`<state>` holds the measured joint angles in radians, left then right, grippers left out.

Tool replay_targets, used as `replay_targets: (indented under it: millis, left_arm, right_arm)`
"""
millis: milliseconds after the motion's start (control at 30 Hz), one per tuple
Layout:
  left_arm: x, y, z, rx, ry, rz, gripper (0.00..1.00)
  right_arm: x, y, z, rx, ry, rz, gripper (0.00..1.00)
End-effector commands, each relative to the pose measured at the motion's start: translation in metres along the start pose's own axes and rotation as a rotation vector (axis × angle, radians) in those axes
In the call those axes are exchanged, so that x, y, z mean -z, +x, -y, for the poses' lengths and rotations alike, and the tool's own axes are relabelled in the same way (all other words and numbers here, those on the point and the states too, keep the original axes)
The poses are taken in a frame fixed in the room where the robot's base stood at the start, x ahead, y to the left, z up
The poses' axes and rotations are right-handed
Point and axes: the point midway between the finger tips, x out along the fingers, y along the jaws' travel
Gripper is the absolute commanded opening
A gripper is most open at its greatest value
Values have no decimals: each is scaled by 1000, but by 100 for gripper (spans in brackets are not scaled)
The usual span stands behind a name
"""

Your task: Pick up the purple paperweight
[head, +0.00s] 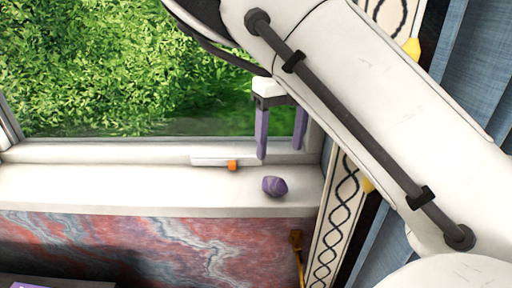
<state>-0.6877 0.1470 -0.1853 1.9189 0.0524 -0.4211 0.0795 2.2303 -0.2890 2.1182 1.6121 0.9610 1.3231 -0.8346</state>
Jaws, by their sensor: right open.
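The purple paperweight (275,186) is a small rounded lump with paler streaks. It rests near the right end of the white window sill (150,189) in the head view. My right gripper (281,151) comes down from above with its two purple-grey fingers apart and nothing between them. Its fingertips appear just above the paperweight in the picture, apart from it. How far they are from it in depth is hard to tell. My left gripper is not in view.
A small orange object (232,165) sits at the back of the sill against the window frame. A patterned curtain border (335,225) hangs close to the sill's right end. The sill's left part is clear. A marbled red-grey wall (170,245) lies below.

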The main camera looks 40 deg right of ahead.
Motion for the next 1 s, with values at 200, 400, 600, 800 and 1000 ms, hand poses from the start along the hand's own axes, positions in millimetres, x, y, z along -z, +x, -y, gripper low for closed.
replay_targets:
  millis: [200,400,600,800,1000]
  left_arm:
    - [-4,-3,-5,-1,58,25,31]
    - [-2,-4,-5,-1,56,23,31]
    - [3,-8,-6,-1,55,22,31]
    - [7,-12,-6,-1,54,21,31]
    - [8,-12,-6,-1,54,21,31]
  right_arm:
    - [5,23,-1,-12,-17,0,65]
    - [5,48,0,-10,-14,2,65]
    - [8,64,-4,-11,-14,-1,65]
    - [10,94,-6,-11,-14,1,65]
    - [9,104,-7,-9,-16,3,65]
